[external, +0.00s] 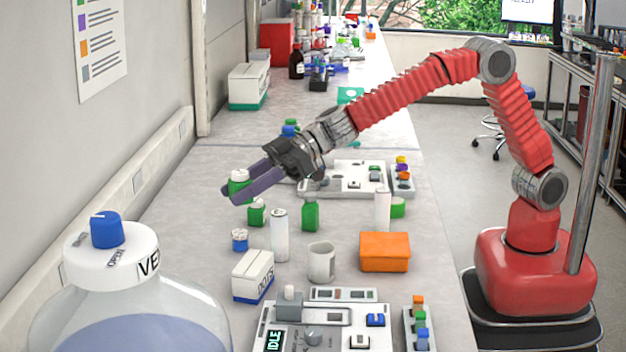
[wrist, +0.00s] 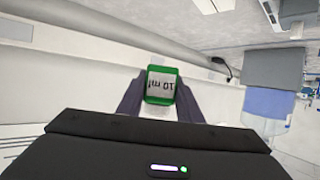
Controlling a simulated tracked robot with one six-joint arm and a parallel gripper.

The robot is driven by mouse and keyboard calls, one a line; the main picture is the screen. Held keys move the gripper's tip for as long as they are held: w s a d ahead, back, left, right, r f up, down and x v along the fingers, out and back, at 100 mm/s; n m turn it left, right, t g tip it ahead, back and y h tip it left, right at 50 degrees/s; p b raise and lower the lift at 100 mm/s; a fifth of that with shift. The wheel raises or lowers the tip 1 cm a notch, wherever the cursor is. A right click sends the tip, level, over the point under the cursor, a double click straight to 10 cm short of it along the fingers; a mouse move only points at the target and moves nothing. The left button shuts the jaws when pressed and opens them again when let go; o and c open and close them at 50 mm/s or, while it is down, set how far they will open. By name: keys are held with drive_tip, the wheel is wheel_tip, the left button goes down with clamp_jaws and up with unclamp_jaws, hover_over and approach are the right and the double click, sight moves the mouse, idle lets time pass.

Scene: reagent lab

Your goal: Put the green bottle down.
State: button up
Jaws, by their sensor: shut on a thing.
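The green bottle (external: 239,184) has a pale cap and sits between the two purple fingers of my gripper (external: 236,194). My gripper is shut on it and holds it above the left part of the bench, near the wall. In the wrist view the green bottle (wrist: 161,86) shows between the fingertips, with an upside-down "10 ml" label facing the camera. Two similar green bottles stand on the bench close by, one (external: 257,214) just below my gripper and one (external: 310,216) to the right.
A white can (external: 279,238), a small blue-and-white jar (external: 240,241), a white mug (external: 321,262) and a white box (external: 253,276) stand nearer the camera. An orange box (external: 385,252) is to the right. The bench (external: 185,205) is bare left of my gripper.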

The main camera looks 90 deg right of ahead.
drive_tip(key=shift+w+a+r+n+g+y, duration=0.1)
drive_tip(key=shift+a+n+g+y, duration=0.4)
drive_tip(key=shift+a+n+y, duration=0.15)
drive_tip(key=shift+n+g+y, duration=0.35)
drive_tip(key=shift+n+g, duration=0.05)
drive_tip(key=shift+n, duration=0.05)
drive_tip(key=s+a+f, duration=0.1)
drive_tip(key=s+a, duration=0.1)
drive_tip(key=a, duration=0.1)
drive_tip(key=shift+s+f, duration=0.35)
drive_tip(key=shift+f, duration=0.1)
hover_over(252, 262)
drive_tip(key=shift+f, duration=3.05)
drive_tip(key=shift+f, duration=1.85)
